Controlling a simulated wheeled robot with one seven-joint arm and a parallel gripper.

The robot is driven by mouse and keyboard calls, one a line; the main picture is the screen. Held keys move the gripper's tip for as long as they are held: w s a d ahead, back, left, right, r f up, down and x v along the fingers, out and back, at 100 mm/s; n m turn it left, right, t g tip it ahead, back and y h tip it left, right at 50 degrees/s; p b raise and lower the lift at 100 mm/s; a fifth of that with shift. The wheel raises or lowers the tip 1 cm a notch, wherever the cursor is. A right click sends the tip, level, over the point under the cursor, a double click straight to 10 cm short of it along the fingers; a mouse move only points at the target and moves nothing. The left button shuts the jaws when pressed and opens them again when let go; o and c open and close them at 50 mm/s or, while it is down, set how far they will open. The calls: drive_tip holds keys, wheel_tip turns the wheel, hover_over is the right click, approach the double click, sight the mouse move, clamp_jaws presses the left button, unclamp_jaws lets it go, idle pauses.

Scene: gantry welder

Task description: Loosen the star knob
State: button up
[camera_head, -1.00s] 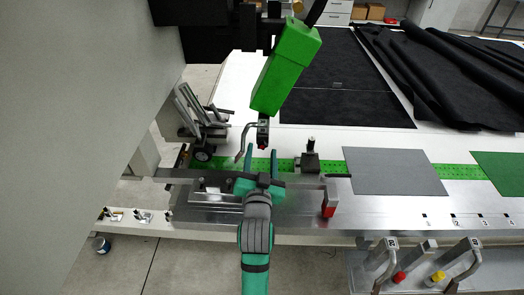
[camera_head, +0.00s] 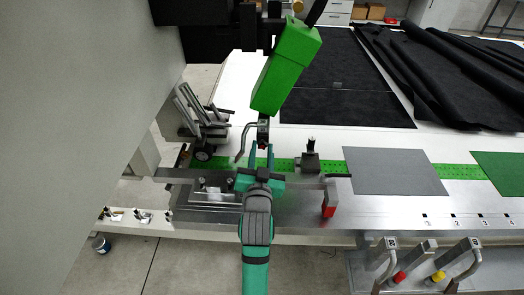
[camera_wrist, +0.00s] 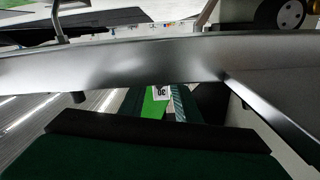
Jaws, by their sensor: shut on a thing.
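A metal nozzle (camera_head: 263,130) with a curved tube hangs below the green welding head (camera_head: 287,68). A small red part at its lower end (camera_head: 263,147) appears to be the star knob; its star shape is too small to make out. My gripper (camera_head: 262,149) reaches up from below, with a teal finger on each side of the red knob, shut on it. In the wrist view, a white label reading 30 (camera_wrist: 159,92) shows between the fingers. A broad grey metal bar (camera_wrist: 110,64) crosses that view and hides the contact.
A metal clamp block (camera_head: 310,160) stands just right of my gripper, and a red-tipped lever (camera_head: 329,207) lies lower right. Spare nozzles (camera_head: 385,262) with red and yellow knobs stand on the front shelf. A grey sheet (camera_head: 393,171) lies on the table at right.

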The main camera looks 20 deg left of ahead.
drive_tip(key=shift+w+d+n, duration=0.1)
drive_tip(key=shift+d+n, duration=0.05)
drive_tip(key=shift+n, duration=0.75)
drive_tip(key=shift+a+n, duration=0.2)
drive_tip(key=shift+n, duration=0.6)
drive_tip(key=o, duration=1)
drive_tip(key=shift+o, duration=0.2)
drive_tip(key=shift+d, duration=0.1)
drive_tip(key=v, duration=1)
drive_tip(key=shift+s, duration=0.4)
